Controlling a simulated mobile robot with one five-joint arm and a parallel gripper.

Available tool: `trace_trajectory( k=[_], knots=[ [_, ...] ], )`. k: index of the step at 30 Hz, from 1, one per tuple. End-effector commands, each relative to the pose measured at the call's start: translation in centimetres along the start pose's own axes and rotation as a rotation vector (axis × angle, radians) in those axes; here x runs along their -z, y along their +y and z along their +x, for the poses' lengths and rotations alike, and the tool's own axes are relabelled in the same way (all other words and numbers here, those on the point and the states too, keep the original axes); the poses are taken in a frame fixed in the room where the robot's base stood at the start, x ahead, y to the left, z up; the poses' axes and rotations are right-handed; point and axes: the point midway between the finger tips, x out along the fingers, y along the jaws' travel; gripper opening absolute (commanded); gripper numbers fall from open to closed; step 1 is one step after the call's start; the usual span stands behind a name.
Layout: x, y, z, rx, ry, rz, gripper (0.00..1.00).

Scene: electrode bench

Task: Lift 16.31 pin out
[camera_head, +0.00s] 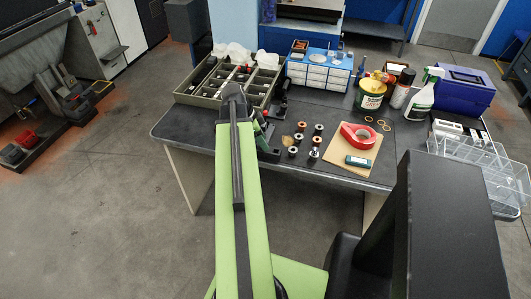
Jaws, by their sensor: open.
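No pin marked 16.31 can be made out; labels are too small to read. Several small round pieces with copper or pale tops and dark bodies (300,138) stand on the dark bench (185,125), right of my arm. My gripper (271,153) appears as a dark shape partly hidden behind my green arm, beside these pieces. It is open, and I see nothing held in it. A greenish compartment tray (190,98) with dark cells lies behind my arm, and a blue drawer box (318,72) stands behind the pieces.
A yellow-and-green can (370,93), a spray bottle (424,97) and a blue toolbox (464,90) stand farther right. Clear bins (480,165) sit at the right edge.

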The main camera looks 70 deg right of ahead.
Motion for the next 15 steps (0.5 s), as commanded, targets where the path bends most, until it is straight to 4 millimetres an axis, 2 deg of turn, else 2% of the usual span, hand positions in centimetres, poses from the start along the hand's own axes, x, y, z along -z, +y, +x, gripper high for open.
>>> trace_trajectory(
  k=[1, 3, 10, 15],
  knots=[
    [-0.33, 0.0, 1.77, 0.0, 0.0, 0.001, 0.45],
    [-0.25, 0.01, 2.38, 0.0, 0.0, 0.001, 0.45],
    [-0.01, 0.03, 2.07, 0.0, 0.0, 0.001, 0.45],
    [0.0, 0.03, 2.06, 0.0, 0.0, 0.001, 0.22]
  ],
)
